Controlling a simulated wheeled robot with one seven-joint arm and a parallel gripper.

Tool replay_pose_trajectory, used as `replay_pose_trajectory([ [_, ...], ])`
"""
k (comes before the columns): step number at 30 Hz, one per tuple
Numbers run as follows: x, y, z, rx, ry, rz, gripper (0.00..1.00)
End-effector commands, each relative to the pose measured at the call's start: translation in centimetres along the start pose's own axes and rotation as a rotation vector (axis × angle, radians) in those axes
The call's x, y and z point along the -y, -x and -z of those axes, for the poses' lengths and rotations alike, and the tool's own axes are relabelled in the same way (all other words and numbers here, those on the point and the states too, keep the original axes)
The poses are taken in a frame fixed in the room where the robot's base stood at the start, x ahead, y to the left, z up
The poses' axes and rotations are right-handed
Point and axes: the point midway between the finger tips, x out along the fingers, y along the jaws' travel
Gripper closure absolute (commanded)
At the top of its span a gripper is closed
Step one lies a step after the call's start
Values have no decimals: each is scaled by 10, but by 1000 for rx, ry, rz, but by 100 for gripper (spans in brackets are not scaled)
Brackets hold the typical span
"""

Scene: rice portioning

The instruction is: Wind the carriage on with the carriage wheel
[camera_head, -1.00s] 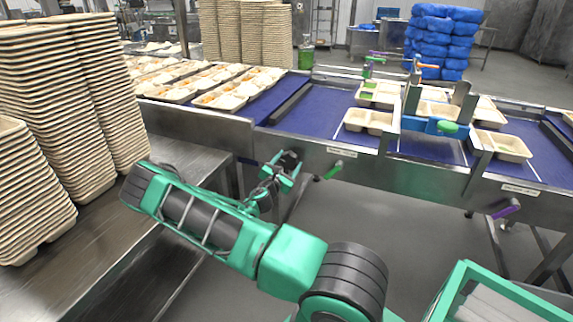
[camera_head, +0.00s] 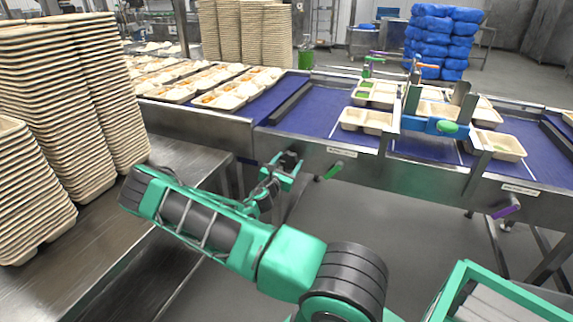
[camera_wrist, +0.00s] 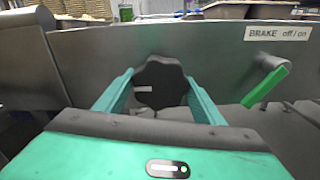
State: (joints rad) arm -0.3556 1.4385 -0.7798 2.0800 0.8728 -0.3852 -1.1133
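The carriage wheel (camera_wrist: 160,82) is a dark lobed knob with a pale mark, on the steel front panel of the conveyor. In the wrist view it sits between the two green fingers of my gripper (camera_wrist: 160,85). The fingers appear to touch it on both sides. In the head view my gripper (camera_head: 285,172) is at the conveyor's front panel, and the wheel is mostly hidden there. The carriage (camera_head: 428,125) is a blue bridge with metal plates and a green knob, standing across the blue belt (camera_head: 318,108). Beige trays (camera_head: 366,121) lie on the belt around it.
A green brake lever (camera_wrist: 265,87) is just right of the wheel, beside a "BRAKE off/on" label. A purple lever (camera_head: 506,208) is farther right. Tall tray stacks (camera_head: 65,110) stand on the steel table (camera_head: 185,165) at left. Filled trays (camera_head: 225,92) lie behind.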

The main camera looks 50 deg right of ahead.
Motion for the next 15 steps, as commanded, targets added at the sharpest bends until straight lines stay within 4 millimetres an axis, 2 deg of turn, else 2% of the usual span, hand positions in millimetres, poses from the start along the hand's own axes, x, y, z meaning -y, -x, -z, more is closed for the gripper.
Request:
replay_pose_trajectory([
  [1, -3, 1, 0, -1, -2, -6, 26],
  [2, -3, 1, 0, 0, -2, -5, 20],
  [11, -1, 1, 0, 0, -1, -1, 20],
  [15, -1, 10, 0, -1, -1, -1, 20],
])
